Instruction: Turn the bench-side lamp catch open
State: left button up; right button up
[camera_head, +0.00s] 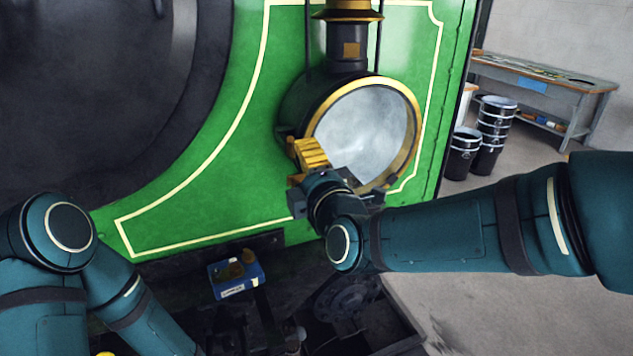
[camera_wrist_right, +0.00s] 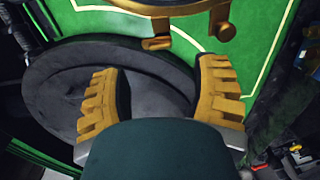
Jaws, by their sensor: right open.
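The lamp (camera_head: 365,130) is a round black housing with a brass rim and pale glass, mounted on the green tram front. My right gripper (camera_head: 306,165) is at the lamp's lower left, with its yellow fingers close to the housing. The right wrist view shows the fingers open and apart, with nothing between the tips (camera_wrist_right: 165,68). Brass fittings show above the fingers there: a small knob (camera_wrist_right: 157,44) and a lug (camera_wrist_right: 222,31) on the lamp's rim. I cannot tell which is the bench-side catch. My left arm shows at the lower left, but its gripper does not.
A grey workbench (camera_head: 545,80) stands at the far right, with black buckets (camera_head: 490,135) near it. A blue box (camera_head: 237,277) with brownish pieces on it sits below the green panel. Dark machinery fills the bottom middle. Open floor lies at the lower right.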

jog(key=v, duration=0.5)
jog(key=shift+s+d, duration=0.15)
jog(key=shift+s, duration=0.15)
jog(key=d+f+m+g+h+b, duration=0.15)
jog(key=f+m+g+b, duration=0.35)
jog(key=f, duration=1.2)
jog(key=d+f+m+g+h+b, duration=0.1)
jog(key=d+f+m+g+b, duration=0.35)
jog(key=f, duration=1.25)
jog(key=s+f+m+g, duration=0.2)
jog(key=s+f+m, duration=0.2)
jog(key=f, duration=0.4)
jog(key=s+f+m+g+b, duration=0.1)
jog(key=s+f+m, duration=0.3)
jog(key=f, duration=0.4)
jog(key=s+f+m+g+b, duration=0.1)
jog(key=s+f+m+g, duration=0.1)
jog(key=s+f+m, duration=0.2)
notch_tip(320, 180, down, 4)
jog(key=shift+s+d+f+m+g+y, duration=0.25)
jog(key=shift+s+m+g+y, duration=0.15)
jog(key=shift+m, duration=0.75)
